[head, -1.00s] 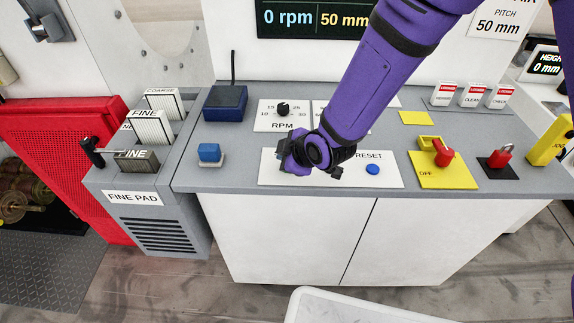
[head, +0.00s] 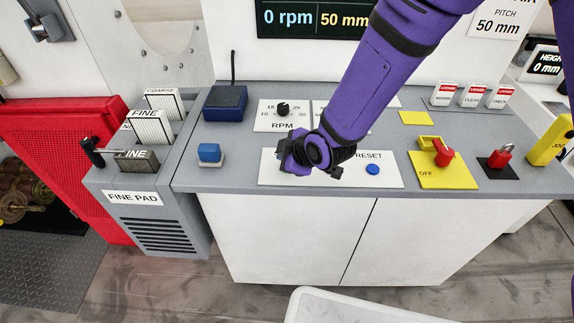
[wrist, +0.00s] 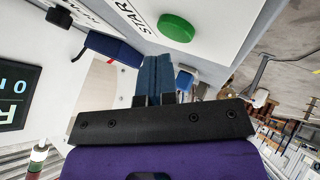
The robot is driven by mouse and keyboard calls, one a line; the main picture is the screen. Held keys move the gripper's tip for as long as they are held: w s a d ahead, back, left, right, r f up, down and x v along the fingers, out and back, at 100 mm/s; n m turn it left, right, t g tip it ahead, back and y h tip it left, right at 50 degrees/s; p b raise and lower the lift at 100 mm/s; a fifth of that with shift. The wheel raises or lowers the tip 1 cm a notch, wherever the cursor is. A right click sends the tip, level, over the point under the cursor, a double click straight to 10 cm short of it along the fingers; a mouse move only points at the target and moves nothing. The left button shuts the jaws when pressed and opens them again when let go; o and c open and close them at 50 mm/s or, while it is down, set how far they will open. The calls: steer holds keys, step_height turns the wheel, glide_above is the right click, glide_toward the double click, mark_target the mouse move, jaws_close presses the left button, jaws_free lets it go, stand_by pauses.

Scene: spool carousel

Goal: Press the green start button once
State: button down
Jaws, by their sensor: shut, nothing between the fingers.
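The green start button (wrist: 176,27) shows in the wrist view at the top, on a white plate beside the partly cut-off letters "STAR". In the head view my arm and gripper hide it. My gripper (head: 290,160) is over the left part of the white button plate (head: 268,178). In the wrist view its blue fingers (wrist: 153,72) are shut with nothing between them. The fingertips are below the button in the picture and look apart from it. I cannot tell the exact gap.
A blue button (head: 373,169) marked RESET is right of my gripper. An RPM knob (head: 283,109) is behind it. A blue block (head: 209,152) is to the left. A red switch (head: 443,155) on a yellow plate and a red padlock (head: 500,156) are to the right.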

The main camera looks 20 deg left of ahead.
steer(key=shift+f, duration=0.1)
stand_by(0.6)
steer(key=shift+f, duration=0.3)
steer(key=shift+f, duration=0.4)
stand_by(0.9)
steer(key=shift+r, duration=0.8)
steer(key=shift+r, duration=0.1)
steer(key=shift+r, duration=2.4)
